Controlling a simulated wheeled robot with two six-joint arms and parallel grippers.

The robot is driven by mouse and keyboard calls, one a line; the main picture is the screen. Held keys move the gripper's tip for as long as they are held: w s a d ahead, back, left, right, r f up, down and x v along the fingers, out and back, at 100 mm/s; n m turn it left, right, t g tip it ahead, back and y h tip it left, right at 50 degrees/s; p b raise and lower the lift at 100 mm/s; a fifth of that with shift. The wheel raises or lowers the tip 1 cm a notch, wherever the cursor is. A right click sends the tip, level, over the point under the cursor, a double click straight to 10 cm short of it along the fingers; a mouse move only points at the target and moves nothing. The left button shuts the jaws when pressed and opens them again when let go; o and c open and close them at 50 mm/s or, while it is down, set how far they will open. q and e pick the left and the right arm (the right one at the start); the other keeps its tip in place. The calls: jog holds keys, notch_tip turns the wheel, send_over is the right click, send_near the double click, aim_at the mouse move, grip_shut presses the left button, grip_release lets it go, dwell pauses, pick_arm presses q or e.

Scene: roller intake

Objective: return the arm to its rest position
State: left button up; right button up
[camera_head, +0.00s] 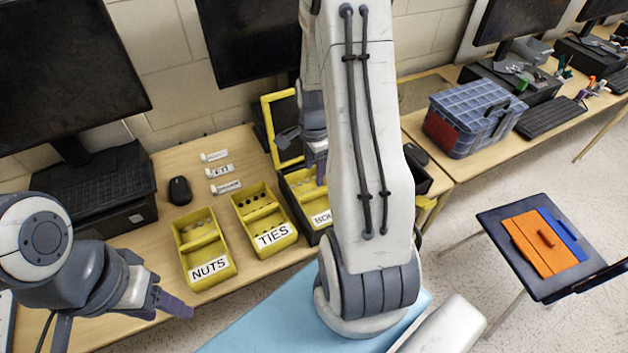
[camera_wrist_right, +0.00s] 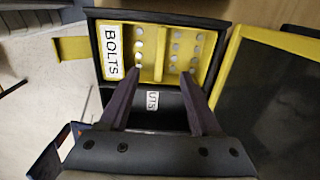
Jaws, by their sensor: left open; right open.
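My left gripper (camera_head: 172,303) is at the lower left in the head view, beside the yellow NUTS bin (camera_head: 208,278), with nothing seen in it. My right arm comes down the middle of the head view, and its gripper (camera_head: 318,165) is partly hidden behind it, over the BOLTS box (camera_head: 292,187). In the right wrist view the right gripper (camera_wrist_right: 158,78) is open and empty, its two fingers apart in front of the black and yellow BOLTS box (camera_wrist_right: 160,88). Bolt heads show in its two compartments. I cannot tell whether the fingers touch the box.
The yellow TIES bin (camera_head: 268,238) stands between NUTS and BOLTS. A yellow-framed lid (camera_head: 284,98) stands up behind the BOLTS box. A mouse (camera_head: 180,190) and small labels lie behind the bins.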

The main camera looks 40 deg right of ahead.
notch_tip(320, 180, up, 5)
dwell(0.3)
jog(key=s+a+r+n, duration=0.1)
jog(key=a+r+n, duration=0.2)
jog(key=a+n, duration=0.45)
jog(key=s+a+r+n, duration=0.1)
jog(key=a+r+n, duration=0.35)
jog(key=a, duration=0.65)
jog(key=s+a+r+n+y, duration=0.1)
jog(key=s+a+r+n, duration=0.2)
jog(key=s+a+n, duration=0.9)
jog(key=s+n, duration=0.2)
jog(key=n, duration=0.2)
jog(key=shift+s, duration=0.2)
jog(key=shift+a, duration=0.1)
